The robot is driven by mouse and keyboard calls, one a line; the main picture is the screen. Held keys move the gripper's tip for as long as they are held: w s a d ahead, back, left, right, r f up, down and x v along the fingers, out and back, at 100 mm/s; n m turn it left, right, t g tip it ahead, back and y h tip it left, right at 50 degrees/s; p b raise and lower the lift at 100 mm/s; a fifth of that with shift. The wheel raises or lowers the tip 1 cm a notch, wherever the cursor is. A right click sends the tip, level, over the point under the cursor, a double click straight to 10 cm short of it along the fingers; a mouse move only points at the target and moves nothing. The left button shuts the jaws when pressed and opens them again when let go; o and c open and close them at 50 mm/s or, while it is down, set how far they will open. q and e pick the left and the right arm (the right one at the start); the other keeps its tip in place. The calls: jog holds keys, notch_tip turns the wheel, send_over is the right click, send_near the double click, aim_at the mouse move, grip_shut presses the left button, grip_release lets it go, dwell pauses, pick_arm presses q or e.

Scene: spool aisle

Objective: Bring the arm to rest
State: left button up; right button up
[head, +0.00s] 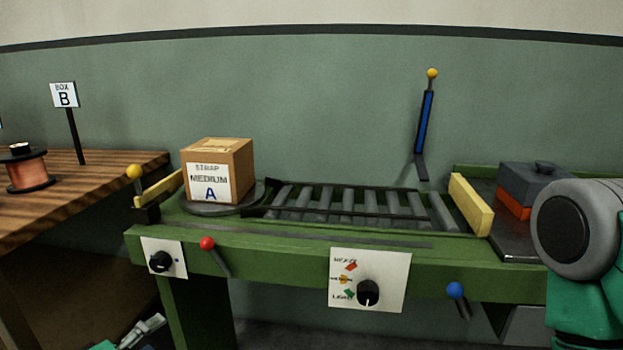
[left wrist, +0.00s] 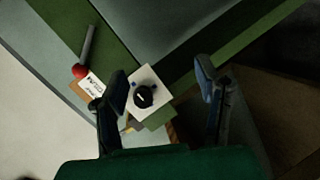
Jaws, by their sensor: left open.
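My left gripper (head: 143,331) shows at the bottom left of the head view, low in front of the bench and only partly in frame. In the left wrist view my left gripper (left wrist: 162,88) has its two dark fingers apart with nothing held between them. Beyond them a white plate with a black knob (left wrist: 144,96) shows on the green bench. A grey and teal link of my right arm shows at the right edge of the head view; its gripper is out of frame.
A green bench (head: 290,268) carries a cardboard box (head: 218,171) on a round plate, rollers (head: 350,206), a yellow block (head: 470,204) and a dial plate (head: 368,279). Red-knobbed (head: 208,243) and blue-knobbed (head: 455,290) levers stick out in front. A wooden table (head: 90,190) holds a copper spool (head: 27,172).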

pick_arm(q)
jog(key=s+d+f+m+g+p, duration=0.3)
jog(key=s+d+f+m+g, duration=0.15)
jog(key=s+d, duration=0.2)
jog(key=s+a+f+m+g+y+p, duration=0.1)
jog(key=s+f+m+g+p, duration=0.1)
jog(key=s, duration=0.7)
jog(key=s+a+f+m+g+y+p, duration=0.1)
jog(key=s+m+g, duration=0.4)
jog(key=s, duration=0.5)
jog(key=shift+f+g+y+p, duration=0.65)
jog(key=shift+g+y+p, duration=0.15)
jog(key=shift+g+p, duration=0.25)
